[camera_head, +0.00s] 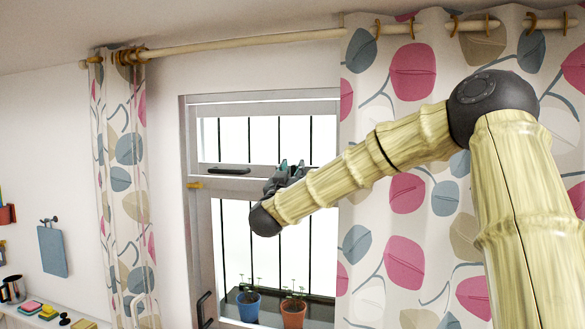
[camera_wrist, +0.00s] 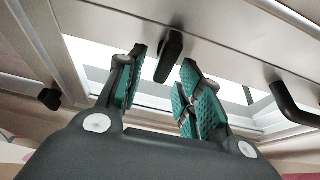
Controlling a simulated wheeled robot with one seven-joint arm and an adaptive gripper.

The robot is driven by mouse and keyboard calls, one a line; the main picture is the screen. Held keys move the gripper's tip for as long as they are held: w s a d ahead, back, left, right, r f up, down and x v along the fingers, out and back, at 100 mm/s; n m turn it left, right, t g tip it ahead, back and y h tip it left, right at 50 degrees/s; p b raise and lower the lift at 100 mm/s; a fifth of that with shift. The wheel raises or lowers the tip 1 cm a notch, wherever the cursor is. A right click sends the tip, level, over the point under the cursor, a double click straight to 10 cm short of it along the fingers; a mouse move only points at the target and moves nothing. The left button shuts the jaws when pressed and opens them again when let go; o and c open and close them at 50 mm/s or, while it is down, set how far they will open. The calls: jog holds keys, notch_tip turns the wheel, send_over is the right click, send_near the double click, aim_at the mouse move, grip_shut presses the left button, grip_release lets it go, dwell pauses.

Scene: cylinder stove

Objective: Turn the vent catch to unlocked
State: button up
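The vent is the upper pane of the white window, with its lower rail (camera_head: 255,169) behind my gripper (camera_head: 284,167). In the wrist view, a small black catch (camera_wrist: 170,52) sticks out from the white rail. My gripper (camera_wrist: 161,66) is open, its teal pads apart. The catch shows in the gap between the fingertips, just beyond them. I cannot tell whether either pad touches it. In the head view my gripper hides the catch.
A dark handle (camera_head: 229,170) lies along the rail left of my gripper. A black curved handle (camera_wrist: 292,101) and a black knob (camera_wrist: 50,98) show in the wrist view. Blue (camera_head: 248,306) and orange (camera_head: 293,312) plant pots stand below. A patterned curtain (camera_head: 405,250) hangs right.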

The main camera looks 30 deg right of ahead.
grip_shut()
jog(key=shift+f+m+b, duration=0.15)
jog(key=shift+m+b, duration=0.45)
jog(key=shift+b, duration=0.45)
jog(key=m+g+h+b, duration=0.1)
jog(key=m+b, duration=0.1)
jog(key=b, duration=0.1)
jog(key=shift+f, duration=0.15)
jog(key=m+g+b, duration=0.2)
jog(key=m+b, duration=0.4)
jog(key=b, duration=0.1)
jog(key=m+g+b, duration=0.3)
jog(key=m+b, duration=0.3)
jog(key=b, duration=0.1)
jog(key=s+f+m+g+y+b, duration=0.1)
jog(key=m+g+b, duration=0.1)
jog(key=m+b, duration=0.4)
jog(key=shift+d+m+g+b, duration=0.4)
jog(key=shift+m, duration=0.2)
jog(key=shift+r, duration=0.1)
